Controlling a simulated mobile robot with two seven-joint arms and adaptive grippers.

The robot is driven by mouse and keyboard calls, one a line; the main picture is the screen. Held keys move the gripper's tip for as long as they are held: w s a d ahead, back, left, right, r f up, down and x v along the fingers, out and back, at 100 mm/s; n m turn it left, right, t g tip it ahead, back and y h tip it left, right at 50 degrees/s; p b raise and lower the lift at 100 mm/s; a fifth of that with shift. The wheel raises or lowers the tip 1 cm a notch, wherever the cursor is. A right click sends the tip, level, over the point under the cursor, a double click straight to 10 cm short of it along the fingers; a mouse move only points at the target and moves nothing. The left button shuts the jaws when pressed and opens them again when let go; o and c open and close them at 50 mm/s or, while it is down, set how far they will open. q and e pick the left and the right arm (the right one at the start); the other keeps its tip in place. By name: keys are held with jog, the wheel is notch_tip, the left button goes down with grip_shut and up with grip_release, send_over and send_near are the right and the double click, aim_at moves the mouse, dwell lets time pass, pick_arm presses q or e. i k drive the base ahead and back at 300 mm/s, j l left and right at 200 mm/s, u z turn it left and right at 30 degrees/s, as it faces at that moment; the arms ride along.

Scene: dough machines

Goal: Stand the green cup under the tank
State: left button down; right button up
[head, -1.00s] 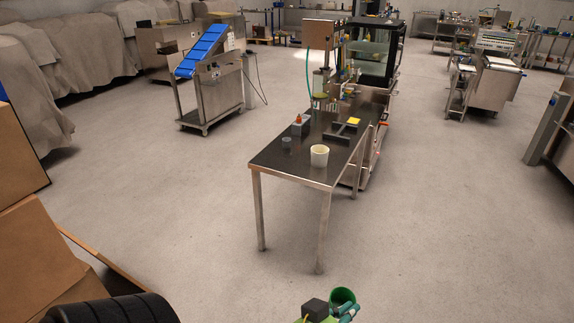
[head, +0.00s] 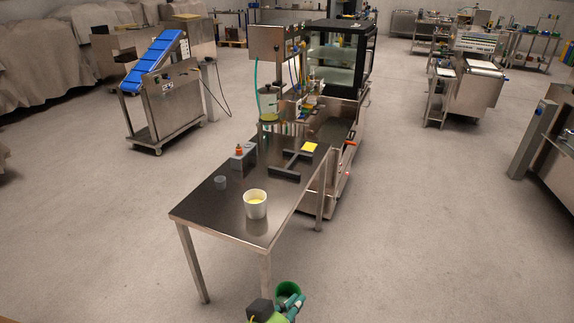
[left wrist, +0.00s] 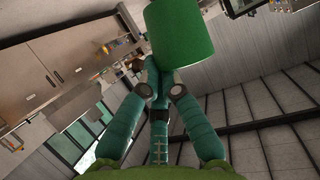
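The green cup (head: 288,289) is at the bottom of the head view, held by my left gripper (head: 290,304). In the left wrist view the cup (left wrist: 181,38) stands out beyond the fingertips (left wrist: 160,88), which are closed on its near part. The cup is in the air in front of the steel table (head: 205,208), apart from it. What seems to be the tank is a clear vessel (head: 269,102) on the steel machine at the table's far end. The spot below it is small and partly unclear. My right gripper is out of view.
A blue conveyor (head: 152,60) stands left. Open floor surrounds the table.

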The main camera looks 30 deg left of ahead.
aim_at(270, 141)
jog(key=i+z, duration=0.25)
jog(key=i, duration=1.25)
jog(key=i+j+u, duration=0.15)
jog(key=i+u, duration=0.75)
jog(key=i+l+u, duration=0.25)
jog(key=i+u, duration=0.2)
jog(key=i+j+u, duration=0.15)
jog(key=i, duration=0.3)
jog(key=i+j+u, duration=0.1)
jog(key=i+j, duration=0.15)
jog(key=i, duration=0.2)
jog(key=i+j+u, duration=0.15)
jog(key=i, duration=0.3)
